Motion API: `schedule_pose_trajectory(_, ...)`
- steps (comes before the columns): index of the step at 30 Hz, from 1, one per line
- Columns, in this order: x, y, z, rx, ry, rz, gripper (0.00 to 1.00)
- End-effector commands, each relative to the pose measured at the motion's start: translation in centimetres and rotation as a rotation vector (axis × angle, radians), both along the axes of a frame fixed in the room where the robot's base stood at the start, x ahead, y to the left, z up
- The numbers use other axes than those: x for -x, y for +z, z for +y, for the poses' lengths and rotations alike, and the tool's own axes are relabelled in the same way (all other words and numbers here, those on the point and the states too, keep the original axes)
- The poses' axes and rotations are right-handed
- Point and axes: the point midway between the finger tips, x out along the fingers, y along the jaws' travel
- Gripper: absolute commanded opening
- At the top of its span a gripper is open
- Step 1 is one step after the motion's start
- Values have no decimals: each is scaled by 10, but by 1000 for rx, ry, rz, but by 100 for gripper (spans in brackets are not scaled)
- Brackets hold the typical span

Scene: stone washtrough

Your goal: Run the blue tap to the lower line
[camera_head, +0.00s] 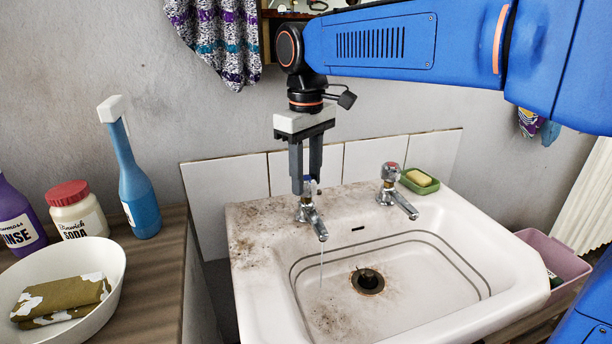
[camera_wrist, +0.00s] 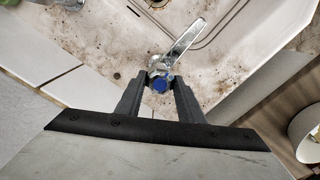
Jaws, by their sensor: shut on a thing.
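The blue tap (camera_head: 310,212) stands at the back left of the white washbasin (camera_head: 253,268), and a thin stream of water (camera_head: 321,265) falls from its spout. My gripper (camera_head: 307,186) points straight down over it and is shut on the tap's head. In the wrist view the blue-capped head (camera_wrist: 160,84) sits between the two fingertips (camera_wrist: 158,88), with the spout pointing up and right. Two dark lines (camera_head: 420,235) run around the inside of the basin, one above the other. The drain hole (camera_head: 367,281) is open to view. I see no clear water surface in the basin.
A red-capped tap (camera_head: 392,188) stands to the right, near a green soap dish (camera_head: 419,182). A pink tub (camera_head: 560,256) is at right.

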Motion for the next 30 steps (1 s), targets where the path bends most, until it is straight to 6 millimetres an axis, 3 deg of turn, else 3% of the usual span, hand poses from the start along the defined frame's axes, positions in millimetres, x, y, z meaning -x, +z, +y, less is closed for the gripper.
schedule_pose_trajectory(7,0,0,0,-1,146,1,12)
schedule_pose_trajectory(18,0,0,1,-1,166,1,12)
schedule_pose_trajectory(19,0,0,1,-1,166,1,41)
schedule_pose_trajectory(21,0,0,0,-1,166,1,53)
schedule_pose_trajectory(30,0,1,0,0,165,0,53)
